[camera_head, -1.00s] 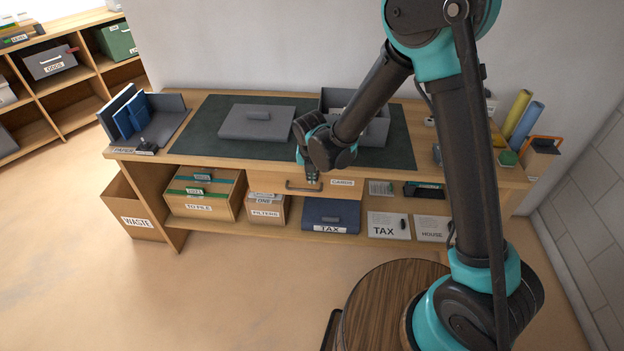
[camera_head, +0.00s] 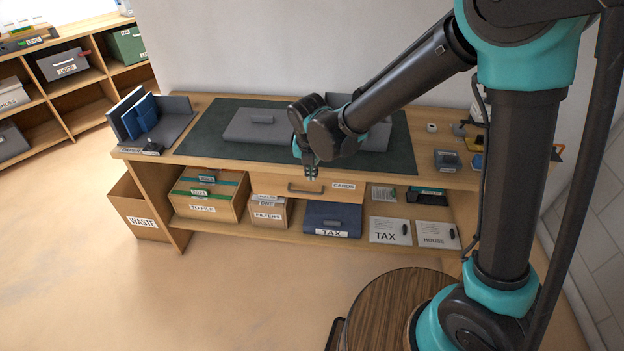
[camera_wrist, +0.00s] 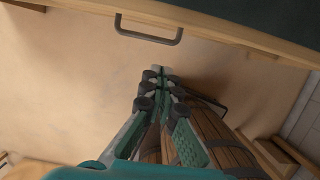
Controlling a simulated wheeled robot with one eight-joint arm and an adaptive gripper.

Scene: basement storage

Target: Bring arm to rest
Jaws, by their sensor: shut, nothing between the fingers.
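My gripper (camera_head: 310,172) hangs in front of the desk's front edge, pointing down, near the drawer marked CARDS (camera_head: 320,188). Its fingers are shut with nothing between them. In the wrist view my gripper (camera_wrist: 160,75) shows its fingertips together over bare floor. The drawer handle (camera_wrist: 148,30) is above the fingertips there, apart from them. My arm reaches in from the right and covers part of the desk.
The desk (camera_head: 180,160) carries a dark mat (camera_head: 205,143) with a grey lid (camera_head: 248,128) and a grey box (camera_head: 378,138) partly behind my arm. A blue TAX box (camera_head: 332,218) and cartons sit on the shelf below. The floor (camera_head: 230,290) in front is clear.

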